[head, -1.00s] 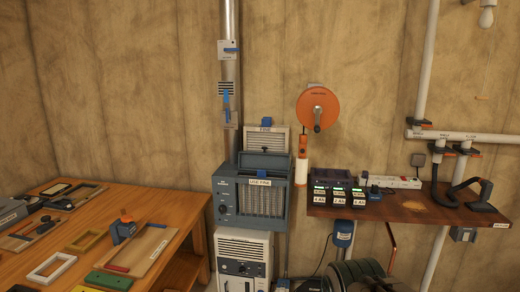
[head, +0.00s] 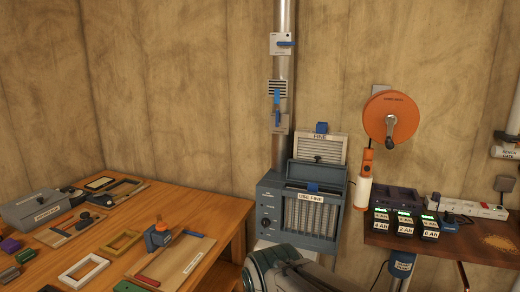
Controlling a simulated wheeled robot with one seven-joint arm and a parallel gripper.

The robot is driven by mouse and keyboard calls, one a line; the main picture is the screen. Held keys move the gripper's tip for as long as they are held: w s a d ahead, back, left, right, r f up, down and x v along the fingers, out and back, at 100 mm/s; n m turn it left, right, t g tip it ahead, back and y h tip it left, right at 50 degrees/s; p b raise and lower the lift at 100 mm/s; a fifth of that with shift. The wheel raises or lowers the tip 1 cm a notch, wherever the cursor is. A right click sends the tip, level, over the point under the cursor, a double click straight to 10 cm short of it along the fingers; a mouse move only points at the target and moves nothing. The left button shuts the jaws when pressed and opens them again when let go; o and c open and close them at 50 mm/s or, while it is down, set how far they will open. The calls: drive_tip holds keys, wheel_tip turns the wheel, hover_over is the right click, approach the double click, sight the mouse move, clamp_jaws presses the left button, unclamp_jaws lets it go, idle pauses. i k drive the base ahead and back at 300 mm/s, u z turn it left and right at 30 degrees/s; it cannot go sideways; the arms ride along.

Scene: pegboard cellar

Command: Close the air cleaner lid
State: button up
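The air cleaner (head: 268,215) is a blue-grey box with knobs on its left front and a pleated filter (head: 312,218) behind its front opening. A "USE FINE" label is fixed above that filter. Its lid (head: 318,176) stands raised along the top, tilted up, not flat on the box. A pale slatted panel marked "FINE" (head: 318,148) with a blue tab stands upright behind the lid. My gripper is not in view; only a dark green part of my arm shows at the bottom middle, in front of the cleaner's lower part.
A wooden bench (head: 215,205) with frames and tools stands at left. A dark wood shelf (head: 470,252) with chargers is at right. An orange reel (head: 391,117) hangs above the cleaner's right side. A metal duct (head: 283,70) rises behind the cleaner.

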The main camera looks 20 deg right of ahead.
sight(333, 176)
drive_tip(key=u, duration=0.05)
drive_tip(key=i, duration=0.8)
drive_tip(key=z, duration=0.9)
drive_tip(key=i, duration=0.7)
drive_tip(key=z, duration=0.6)
